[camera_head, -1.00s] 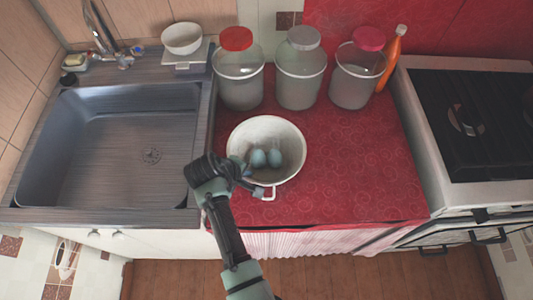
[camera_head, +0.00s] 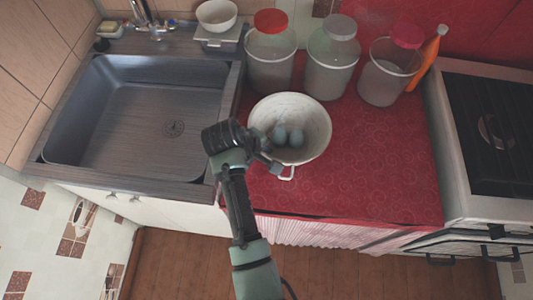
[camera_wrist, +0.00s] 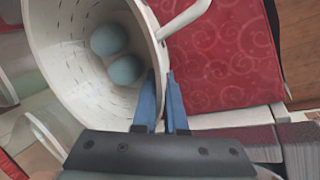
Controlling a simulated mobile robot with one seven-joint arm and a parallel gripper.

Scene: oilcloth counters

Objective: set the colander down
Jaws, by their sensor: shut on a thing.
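The colander (camera_head: 315,127) is a white bowl with small holes and a loop handle, over the red counter right of the sink. Two pale blue egg-shaped things (camera_head: 288,136) lie inside it. My gripper (camera_head: 273,160) is at its near left rim. In the wrist view, the blue fingers of my gripper (camera_wrist: 163,98) are shut on the colander's wall (camera_wrist: 55,55), beside the handle. The egg-shaped things (camera_wrist: 116,55) also show there. The colander's underside is hidden, so I cannot tell whether it touches the counter.
Three lidded jars (camera_head: 330,68) stand behind the colander, with an orange bottle (camera_head: 427,58) beside them. The sink (camera_head: 140,120) is at left and the stove (camera_head: 490,130) at right. The red counter (camera_head: 385,165) is clear to the colander's right and front.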

